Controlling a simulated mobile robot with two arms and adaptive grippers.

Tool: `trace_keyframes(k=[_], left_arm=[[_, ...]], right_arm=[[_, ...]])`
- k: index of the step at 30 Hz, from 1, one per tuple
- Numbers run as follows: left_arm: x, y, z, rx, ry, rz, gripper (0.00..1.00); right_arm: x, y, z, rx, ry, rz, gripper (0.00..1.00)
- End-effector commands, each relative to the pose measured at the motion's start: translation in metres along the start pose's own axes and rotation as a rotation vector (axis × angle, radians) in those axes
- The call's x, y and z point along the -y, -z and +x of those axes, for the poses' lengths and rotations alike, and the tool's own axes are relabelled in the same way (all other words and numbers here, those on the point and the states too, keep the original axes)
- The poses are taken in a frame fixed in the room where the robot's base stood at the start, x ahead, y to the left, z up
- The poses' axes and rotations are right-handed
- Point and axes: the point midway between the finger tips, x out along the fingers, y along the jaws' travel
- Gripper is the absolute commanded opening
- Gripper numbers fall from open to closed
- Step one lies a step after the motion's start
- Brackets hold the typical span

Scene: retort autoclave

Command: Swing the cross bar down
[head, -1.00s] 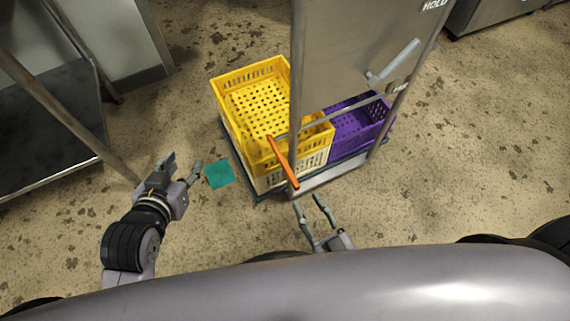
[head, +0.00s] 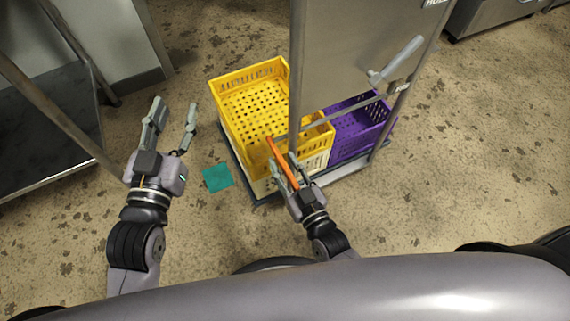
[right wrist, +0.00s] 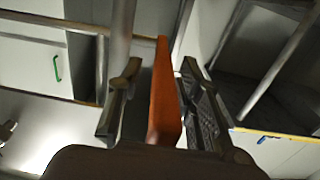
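An orange bar (head: 281,160) slants at the near upright post of the wheeled rack. A thin grey bar (head: 350,112) runs from near it across the rack's open side; I cannot tell whether the two are one piece. My right gripper (head: 283,166) is open, with its fingers on either side of the orange bar's lower part. In the right wrist view the orange bar (right wrist: 165,95) stands between the two fingers (right wrist: 155,90), with a gap at the left finger and close to the right one. My left gripper (head: 172,116) is open and empty, left of the rack.
The rack holds yellow crates (head: 250,85) and a purple crate (head: 355,130). A grey panel (head: 350,50) with a lever handle (head: 400,58) stands above them. A teal square (head: 217,178) lies on the floor. A metal table frame (head: 50,140) is at left.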

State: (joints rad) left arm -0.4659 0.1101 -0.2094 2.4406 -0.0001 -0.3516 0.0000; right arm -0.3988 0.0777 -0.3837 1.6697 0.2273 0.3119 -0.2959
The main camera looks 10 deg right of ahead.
Motion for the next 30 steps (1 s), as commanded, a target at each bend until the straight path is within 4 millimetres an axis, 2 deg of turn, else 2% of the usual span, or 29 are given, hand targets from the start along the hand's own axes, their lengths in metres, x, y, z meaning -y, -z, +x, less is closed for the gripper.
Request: trace_keyframes(k=[2,17,30], left_arm=[[0.0000,0.0000,0.0000,0.001,0.000,0.000,0.40],[-0.0001,0.0000,0.0001,0.001,0.000,0.000,0.40],[0.0000,0.0001,0.0001,0.001,0.000,0.000,0.40]], right_arm=[[0.0000,0.0001,-0.0002,0.000,0.000,0.000,0.33],[-0.0001,0.0001,-0.0005,-0.001,0.000,0.000,0.00],[-0.0002,0.0000,-0.0006,0.000,0.000,-0.001,0.00]])
